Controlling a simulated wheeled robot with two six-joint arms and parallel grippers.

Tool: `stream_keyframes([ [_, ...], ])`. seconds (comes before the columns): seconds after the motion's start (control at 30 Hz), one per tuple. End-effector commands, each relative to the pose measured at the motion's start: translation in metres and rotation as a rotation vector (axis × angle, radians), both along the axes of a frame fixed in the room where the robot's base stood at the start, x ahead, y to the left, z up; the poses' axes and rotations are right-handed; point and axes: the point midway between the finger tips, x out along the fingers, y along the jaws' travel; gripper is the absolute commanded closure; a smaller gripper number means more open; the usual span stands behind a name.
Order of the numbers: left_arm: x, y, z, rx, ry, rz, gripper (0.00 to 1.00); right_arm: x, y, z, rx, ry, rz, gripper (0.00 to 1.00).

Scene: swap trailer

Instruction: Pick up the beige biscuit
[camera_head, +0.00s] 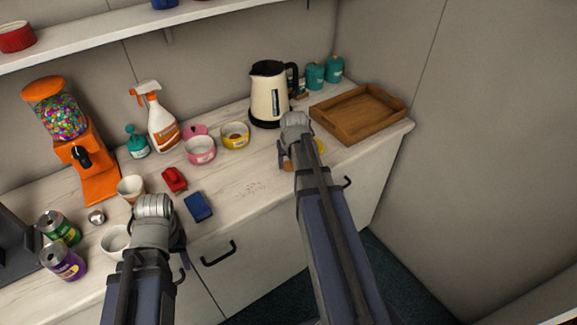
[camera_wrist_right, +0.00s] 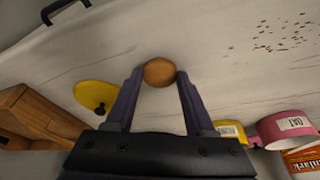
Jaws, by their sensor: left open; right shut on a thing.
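The beige biscuit (camera_wrist_right: 159,72) is round and sits between the fingertips of my right gripper (camera_wrist_right: 158,80) in the right wrist view, with a finger touching each side. My right gripper is shut on it over the pale counter (camera_head: 228,172). In the head view my right arm hides most of this gripper (camera_head: 292,157) and the biscuit. Whether the biscuit is clear of the counter is hard to tell. My left gripper (camera_head: 160,215) is open over the front left of the counter, and its fingers are mostly hidden by its own wrist.
A yellow lid (camera_wrist_right: 97,95) lies beside my right gripper, near a wooden tray (camera_head: 345,125). A kettle (camera_head: 268,95), pink bowl (camera_head: 200,150) and yellow bowl (camera_head: 235,136) stand behind. Red (camera_head: 174,179) and blue (camera_head: 198,206) items, cups and cans are left. Crumbs (camera_head: 249,188) lie mid-counter.

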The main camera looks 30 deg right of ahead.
Motion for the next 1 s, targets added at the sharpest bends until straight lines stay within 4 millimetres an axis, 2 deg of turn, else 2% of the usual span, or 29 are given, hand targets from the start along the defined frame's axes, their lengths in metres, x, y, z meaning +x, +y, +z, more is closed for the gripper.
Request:
stream_keyframes([
  [0.03,0.0,0.0,0.0,0.0,0.0,0.0,0.5,0.0,0.0,0.0,0.0,0.0,0.0,0.88],
  [0.13,0.0,0.0,0.0,0.0,0.0,0.0,0.5,0.0,0.0,0.0,0.0,0.0,0.0,0.98],
  [0.37,0.0,0.0,0.001,0.0,0.0,0.0,0.5,0.0,0.0,0.001,0.0,0.0,0.0,0.98],
  [0.57,0.0,0.0,0.009,0.0,0.0,0.0,0.5,0.0,0.0,0.009,0.0,0.0,0.0,0.98],
  [0.77,0.0,0.0,0.031,0.0,0.0,0.0,0.5,0.0,0.0,0.031,0.0,0.0,0.0,0.98],
  [1.0,0.0,0.0,0.069,0.0,0.0,0.0,0.5,0.0,0.0,0.069,0.0,0.0,0.0,0.98],
])
